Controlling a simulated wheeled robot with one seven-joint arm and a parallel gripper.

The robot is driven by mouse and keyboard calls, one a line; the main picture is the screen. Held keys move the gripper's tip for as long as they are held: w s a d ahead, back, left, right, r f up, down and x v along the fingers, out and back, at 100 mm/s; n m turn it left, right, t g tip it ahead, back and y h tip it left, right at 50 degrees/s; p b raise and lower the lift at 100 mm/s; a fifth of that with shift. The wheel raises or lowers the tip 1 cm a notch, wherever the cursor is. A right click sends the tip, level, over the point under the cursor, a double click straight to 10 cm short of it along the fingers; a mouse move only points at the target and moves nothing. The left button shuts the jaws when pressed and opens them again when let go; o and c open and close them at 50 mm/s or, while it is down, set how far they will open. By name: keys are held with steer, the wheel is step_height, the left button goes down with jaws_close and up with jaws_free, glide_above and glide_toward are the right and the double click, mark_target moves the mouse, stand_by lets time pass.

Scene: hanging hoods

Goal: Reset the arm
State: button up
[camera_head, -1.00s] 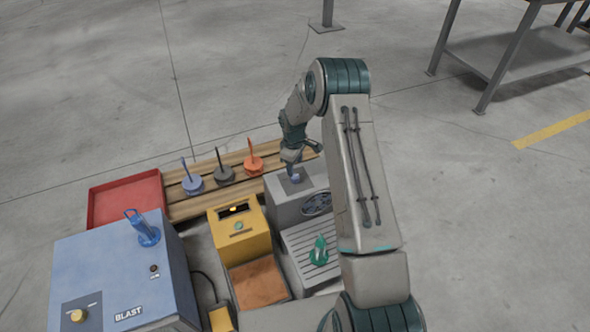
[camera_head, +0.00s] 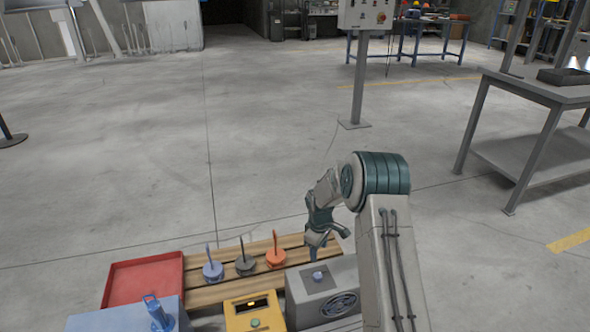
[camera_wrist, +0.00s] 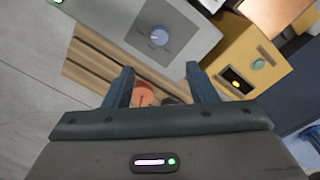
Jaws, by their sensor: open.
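My gripper (camera_head: 318,246) hangs above the grey box with a blue knob (camera_head: 318,277), at the right end of the wooden slatted rack. In the wrist view my gripper (camera_wrist: 160,72) is open, with its two fingers apart and nothing between them. Beyond the fingers I see the grey box's blue knob (camera_wrist: 159,37) and part of the orange hood (camera_wrist: 144,93). My arm is bent, with its elbow high at the right.
Blue (camera_head: 213,271), dark grey (camera_head: 245,265) and orange (camera_head: 275,258) hoods stand on the wooden rack (camera_head: 200,296). A red tray (camera_head: 143,281), a yellow box (camera_head: 254,312) and a blue box (camera_head: 125,318) are nearby. A metal table (camera_head: 540,92) stands at right.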

steer(key=s+r+m+t+p, duration=0.15)
steer(key=s+r+p, duration=0.45)
steer(key=r, duration=1.1)
steer(key=s+r+m+p, duration=0.3)
steer(key=s+r+p, duration=0.4)
steer(key=r, duration=1)
steer(key=s+r+m+p, duration=0.6)
steer(key=s+r+p, duration=0.6)
steer(key=s+r, duration=0.7)
steer(key=s+t, duration=0.1)
steer(key=s, duration=0.1)
steer(key=shift+s+d+r+p, duration=0.25)
steer(key=shift+s+p, duration=0.15)
